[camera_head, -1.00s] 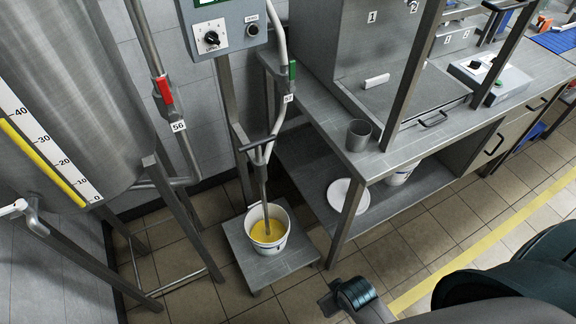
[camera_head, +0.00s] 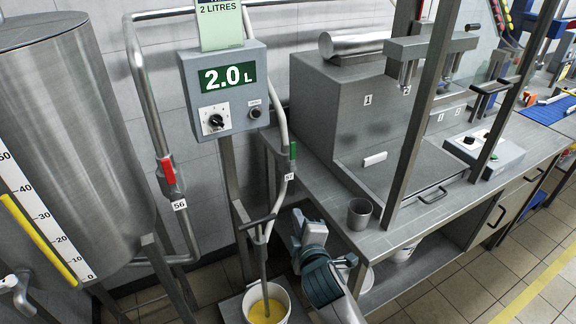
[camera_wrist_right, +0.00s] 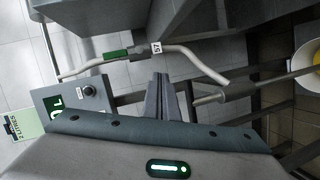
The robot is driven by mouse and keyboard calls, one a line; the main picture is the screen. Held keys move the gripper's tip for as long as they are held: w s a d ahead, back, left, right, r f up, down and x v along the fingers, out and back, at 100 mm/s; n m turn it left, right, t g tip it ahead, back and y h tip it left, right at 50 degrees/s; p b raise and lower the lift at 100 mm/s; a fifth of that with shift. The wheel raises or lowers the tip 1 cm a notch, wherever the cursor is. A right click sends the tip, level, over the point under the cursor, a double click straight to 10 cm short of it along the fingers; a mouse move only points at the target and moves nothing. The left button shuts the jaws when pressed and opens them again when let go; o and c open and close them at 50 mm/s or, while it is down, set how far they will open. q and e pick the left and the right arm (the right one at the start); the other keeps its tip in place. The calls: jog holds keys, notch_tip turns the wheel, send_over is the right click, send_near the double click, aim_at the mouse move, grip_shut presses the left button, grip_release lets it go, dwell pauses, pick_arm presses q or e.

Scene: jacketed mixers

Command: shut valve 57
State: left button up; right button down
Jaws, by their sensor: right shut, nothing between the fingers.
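Valve 57 has a green handle (camera_head: 292,150) on the grey pipe below the control box, with its "57" tag (camera_head: 289,177) just under it. The handle lies along the pipe. In the right wrist view the green handle (camera_wrist_right: 117,54) and its tag (camera_wrist_right: 156,47) lie beyond the fingers, to their upper left. My right gripper (camera_head: 298,218) is below the valve, close to the pipe and apart from the handle. Its fingers (camera_wrist_right: 161,82) are shut and empty. The pipe leads down to a white bucket (camera_head: 281,297) holding yellow liquid. My left gripper is not in view.
The control box (camera_head: 225,90) reads 2.0 L under a sign saying "2 LITRES" (camera_head: 220,20). Red-handled valve 56 (camera_head: 168,170) is left, beside the steel tank (camera_head: 75,140). The steel bench (camera_head: 335,195), with a metal cup (camera_head: 359,214), stands close right of my right gripper.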

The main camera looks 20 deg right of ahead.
aim_at(293, 151)
jog(key=w+a+r+n+t, duration=0.2)
jog(key=w+r+n+t, duration=0.1)
jog(key=w+r, duration=0.2)
notch_tip(293, 151, up, 2)
jog(key=shift+w+r+n+y, duration=0.15)
jog(key=shift+w+n+y, duration=0.15)
jog(key=shift+w+n, duration=0.1)
jog(key=w+d+p, duration=0.1)
jog(key=w, duration=0.2)
jog(key=w+d+p, duration=0.1)
jog(key=w+d, duration=0.1)
jog(key=w, duration=0.2)
jog(key=w+d+p, duration=0.2)
jog(key=w, duration=0.1)
jog(key=shift+w, duration=0.2)
jog(key=shift+w, duration=0.1)
